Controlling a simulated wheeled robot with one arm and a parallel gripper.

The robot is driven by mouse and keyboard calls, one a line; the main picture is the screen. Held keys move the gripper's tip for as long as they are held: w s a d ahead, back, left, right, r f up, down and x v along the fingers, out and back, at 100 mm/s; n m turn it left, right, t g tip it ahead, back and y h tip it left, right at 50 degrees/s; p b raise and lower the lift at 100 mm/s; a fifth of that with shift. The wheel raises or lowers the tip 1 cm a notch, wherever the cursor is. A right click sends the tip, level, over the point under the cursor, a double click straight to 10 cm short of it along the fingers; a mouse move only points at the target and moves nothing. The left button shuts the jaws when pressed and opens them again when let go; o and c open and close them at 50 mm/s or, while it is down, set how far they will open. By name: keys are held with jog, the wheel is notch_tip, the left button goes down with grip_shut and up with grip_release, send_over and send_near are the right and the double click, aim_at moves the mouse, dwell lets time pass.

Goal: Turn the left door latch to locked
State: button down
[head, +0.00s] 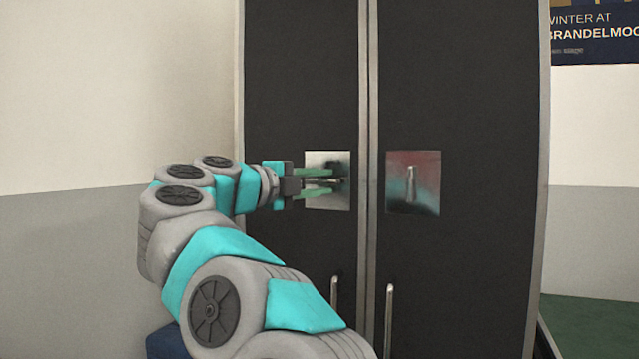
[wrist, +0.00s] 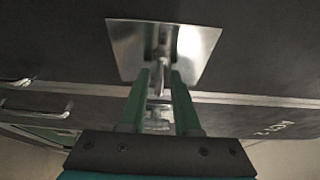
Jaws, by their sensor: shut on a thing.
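The left door latch is a square metal plate (head: 313,202) with a small lever on the left dark door. The right door has a similar plate (head: 427,190) with an upright lever (head: 411,184). My gripper (head: 328,182) reaches in from the left, its green fingers in front of the left plate and shut on the latch lever. In the wrist view the lever (wrist: 161,76) shows between my fingertips (wrist: 160,78), in front of the shiny plate (wrist: 120,40). The lever appears roughly horizontal in the head view, partly hidden by my fingers.
Both wardrobe doors look shut, with a metal strip (head: 368,110) between them. Two upright bar handles, left (head: 333,300) and right (head: 388,318), stand out below the latches. A poster (head: 597,30) hangs on the wall at right.

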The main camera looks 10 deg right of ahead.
jog(key=shift+f, duration=0.1)
jog(key=c, duration=0.9)
grip_release()
jog(key=v, duration=0.8)
